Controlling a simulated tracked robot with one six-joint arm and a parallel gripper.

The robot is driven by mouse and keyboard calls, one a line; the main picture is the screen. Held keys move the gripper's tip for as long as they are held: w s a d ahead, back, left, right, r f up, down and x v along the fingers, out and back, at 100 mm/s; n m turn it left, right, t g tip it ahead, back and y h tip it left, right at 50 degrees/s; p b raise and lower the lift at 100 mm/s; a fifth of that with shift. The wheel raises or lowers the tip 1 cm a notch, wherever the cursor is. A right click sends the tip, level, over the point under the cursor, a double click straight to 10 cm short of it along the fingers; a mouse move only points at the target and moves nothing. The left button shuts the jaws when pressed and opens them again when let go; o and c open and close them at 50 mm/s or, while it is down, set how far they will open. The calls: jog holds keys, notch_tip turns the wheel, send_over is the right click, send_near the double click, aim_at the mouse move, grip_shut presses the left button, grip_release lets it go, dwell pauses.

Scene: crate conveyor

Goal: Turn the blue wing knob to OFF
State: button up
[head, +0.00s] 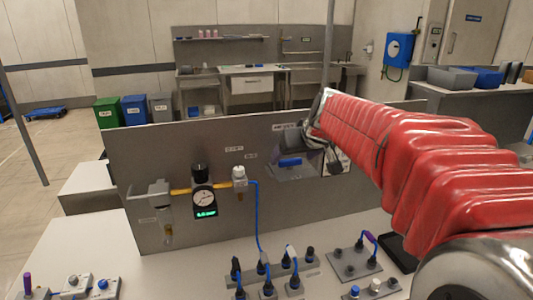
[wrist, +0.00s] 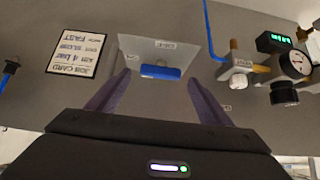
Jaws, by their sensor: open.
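The blue wing knob (wrist: 160,72) sits on a grey plate (wrist: 150,48) fixed to the upright panel. Its wing lies roughly level in the wrist view. The knob also shows in the head view (head: 290,162), left of my arm's end. Small labels on the plate are too small to read surely. My gripper (wrist: 157,79) is open, one dark finger on each side of the knob. The fingers appear apart from it, and nothing is held. In the head view my arm's end hides part of the panel, and the fingers are hard to make out.
A pressure gauge (head: 204,199) with a green display, a filter bowl (head: 166,225) and a blue hose (head: 257,215) are on the panel to the left. A printed card (wrist: 75,53) is beside the plate. Plugs and sockets (head: 268,275) stand on the bench below.

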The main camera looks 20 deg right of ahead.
jog(key=shift+x, duration=0.95)
jog(key=shift+c, duration=0.5)
jog(key=c, duration=0.9)
jog(key=shift+o, duration=1.1)
jog(key=shift+d, duration=0.55)
jog(key=shift+a, duration=0.45)
jog(key=shift+c, duration=1.3)
